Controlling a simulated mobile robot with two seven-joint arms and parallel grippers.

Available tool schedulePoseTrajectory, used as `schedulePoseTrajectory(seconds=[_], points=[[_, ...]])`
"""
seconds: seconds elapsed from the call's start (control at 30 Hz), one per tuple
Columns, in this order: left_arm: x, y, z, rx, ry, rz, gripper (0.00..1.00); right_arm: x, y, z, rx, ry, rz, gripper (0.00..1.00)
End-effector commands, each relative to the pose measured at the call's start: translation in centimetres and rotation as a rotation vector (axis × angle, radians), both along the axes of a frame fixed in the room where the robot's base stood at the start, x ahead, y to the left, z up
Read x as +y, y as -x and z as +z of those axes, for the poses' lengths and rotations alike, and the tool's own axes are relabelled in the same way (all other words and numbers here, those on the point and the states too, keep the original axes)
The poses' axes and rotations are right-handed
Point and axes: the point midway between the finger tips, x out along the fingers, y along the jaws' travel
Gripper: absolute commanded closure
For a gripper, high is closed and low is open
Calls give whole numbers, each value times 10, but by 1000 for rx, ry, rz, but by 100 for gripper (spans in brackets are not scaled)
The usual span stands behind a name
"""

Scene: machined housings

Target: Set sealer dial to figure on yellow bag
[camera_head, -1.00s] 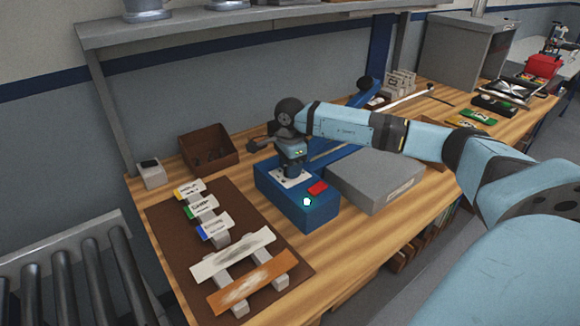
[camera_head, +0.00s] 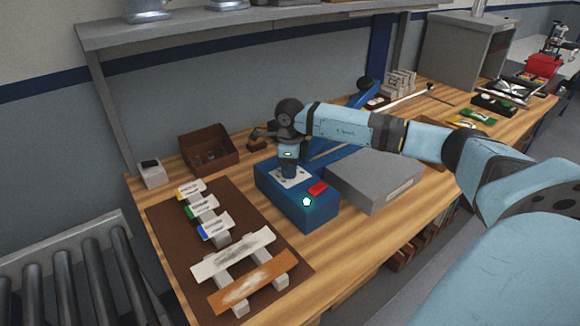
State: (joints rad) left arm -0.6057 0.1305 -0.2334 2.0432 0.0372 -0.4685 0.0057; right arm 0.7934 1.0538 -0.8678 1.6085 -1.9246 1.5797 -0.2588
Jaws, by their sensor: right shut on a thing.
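The sealer (camera_head: 312,212) is a blue box on the wooden bench, with a red patch and a lit white spot on it. My right gripper (camera_head: 289,172) points straight down over the pale plate (camera_head: 302,178) on top of the sealer. It is shut on the dial, which the fingers mostly hide; the dial's setting cannot be read. The yellow-edged white bag (camera_head: 191,190) lies on the brown mat, at the far end of a row with a green-edged and a blue-edged one. Its figure is too small to read. My left gripper is not in view.
A grey block (camera_head: 375,178) stands right beside the sealer, with a blue arm-like bar behind. A brown bin (camera_head: 208,148) and a small white box (camera_head: 151,174) stand at the back left. White and orange strips lie on the mat (camera_head: 165,240).

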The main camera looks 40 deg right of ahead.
Motion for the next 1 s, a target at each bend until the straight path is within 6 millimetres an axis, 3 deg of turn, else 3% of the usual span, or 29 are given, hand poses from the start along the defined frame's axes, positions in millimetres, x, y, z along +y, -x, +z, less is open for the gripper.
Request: schedulePoseTrajectory(seconds=[0.4,0.43,0.53,0.83,1.0], points=[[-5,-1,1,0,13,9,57,0,0,1,-1,0,-8,85],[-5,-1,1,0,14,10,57,0,0,1,-1,0,-8,59],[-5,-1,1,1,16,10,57,0,0,1,-1,0,-7,36],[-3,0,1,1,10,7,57,0,0,2,-1,0,-7,36],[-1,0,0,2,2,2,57,0,-1,20,-4,0,-7,36]])
